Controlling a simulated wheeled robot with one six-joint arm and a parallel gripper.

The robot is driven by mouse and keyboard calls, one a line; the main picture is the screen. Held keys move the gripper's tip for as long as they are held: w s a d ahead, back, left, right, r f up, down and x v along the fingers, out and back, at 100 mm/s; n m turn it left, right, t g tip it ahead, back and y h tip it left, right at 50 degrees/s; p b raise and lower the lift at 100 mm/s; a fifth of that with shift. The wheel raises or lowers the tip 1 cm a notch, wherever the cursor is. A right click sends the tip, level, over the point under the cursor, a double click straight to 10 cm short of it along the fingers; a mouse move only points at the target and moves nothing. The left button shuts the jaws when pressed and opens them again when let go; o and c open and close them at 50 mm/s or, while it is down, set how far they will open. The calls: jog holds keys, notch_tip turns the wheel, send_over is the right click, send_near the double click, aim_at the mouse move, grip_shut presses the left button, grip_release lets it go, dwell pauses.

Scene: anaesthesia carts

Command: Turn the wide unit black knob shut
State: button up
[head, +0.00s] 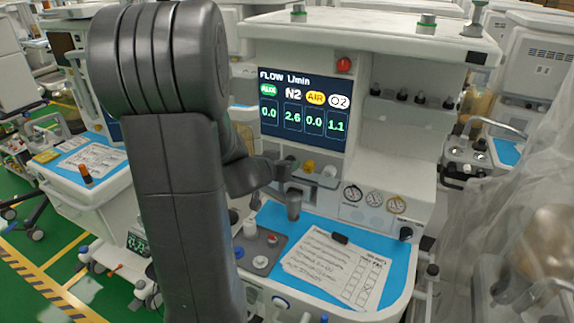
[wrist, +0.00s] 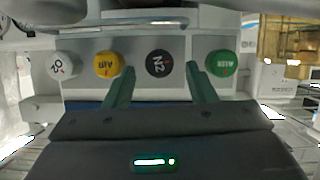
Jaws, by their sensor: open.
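The black knob marked N2 (wrist: 158,64) sits on the front panel of the wide unit (head: 390,130). In the wrist view it lies between the tips of the two fingers of my gripper (wrist: 159,74), with a gap on each side. My gripper (head: 285,172) is open and empty, pointed at the knob row. In the head view my gripper and arm hide most or all of the black knob. The flow display (head: 303,108) reads N2 2.6, O2 1.1, and 0.0 for AUX and AIR.
The green AUX knob (wrist: 221,64) is close beside one finger, and the yellow AIR knob (wrist: 107,65) close beside the other. The white O2 knob (wrist: 65,65) is farther out. Below the panel is a blue worktop (head: 268,217) with a paper sheet (head: 336,268).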

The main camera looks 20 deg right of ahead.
jog(key=shift+x, duration=1.25)
jog(key=c, duration=1)
jog(key=shift+b, duration=0.3)
jog(key=m+t+b, duration=0.1)
jog(key=b, duration=0.2)
jog(key=m+y+b, duration=0.1)
jog(key=m+b, duration=0.1)
jog(key=shift+s+d+f+t+y+b, duration=0.2)
jog(key=shift+f+t+y+b, duration=0.1)
jog(key=shift+f+t+b, duration=0.1)
jog(key=m+b, duration=0.1)
jog(key=b, duration=0.1)
jog(key=shift+r+m+t+b, duration=0.1)
jog(key=shift+m+t+b, duration=0.2)
jog(key=shift+t+b, duration=0.1)
jog(key=shift+r+m+y+b, duration=0.1)
jog(key=shift+m+y+b, duration=0.2)
jog(key=shift+b, duration=0.4)
jog(key=shift+r, duration=0.1)
